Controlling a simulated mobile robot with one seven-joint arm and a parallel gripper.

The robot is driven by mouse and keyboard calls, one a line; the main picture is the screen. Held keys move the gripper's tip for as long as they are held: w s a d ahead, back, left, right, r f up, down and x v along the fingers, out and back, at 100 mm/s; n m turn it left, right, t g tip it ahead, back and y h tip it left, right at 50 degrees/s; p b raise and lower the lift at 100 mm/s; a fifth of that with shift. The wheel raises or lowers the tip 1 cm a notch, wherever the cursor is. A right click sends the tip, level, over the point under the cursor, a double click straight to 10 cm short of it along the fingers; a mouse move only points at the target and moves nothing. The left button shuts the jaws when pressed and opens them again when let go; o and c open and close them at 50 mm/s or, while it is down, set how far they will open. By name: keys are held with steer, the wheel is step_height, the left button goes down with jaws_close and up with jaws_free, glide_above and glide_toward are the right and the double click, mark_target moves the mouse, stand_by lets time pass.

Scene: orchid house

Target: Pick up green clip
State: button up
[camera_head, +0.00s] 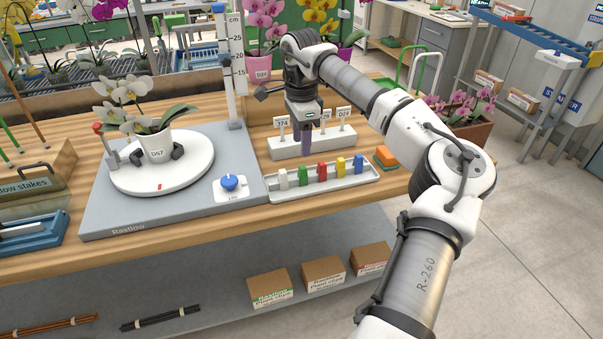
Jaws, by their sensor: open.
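The green clip (303,175) stands in a long white tray (328,188) on the wooden bench. It is second from the left, between a white clip (283,179) and a red clip (322,171). A yellow clip (340,166) and a blue clip (358,163) stand farther right in the same row. My gripper (306,152) points down and shows just above the row in the picture, near the green and red clips. It is open, with nothing seen in it. I cannot tell its exact height above the tray, and its fingers show as one narrow dark shape.
A white holder with numbered tags (344,139) stands just behind the tray. A grey platform (205,205) with a turntable, potted orchid (156,140) and blue knob (229,182) is to the left. Orange blocks (386,156) lie right of the tray. The bench front edge is close.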

mark_target(303, 167)
step_height(303, 167, down, 6)
steer(key=shift+r+p, duration=0.1)
steer(key=shift+p, duration=0.25)
steer(key=shift+w+d+f+p, duration=0.15)
steer(key=shift+f+p, duration=0.7)
steer(key=shift+f, duration=1.8)
jaws_close()
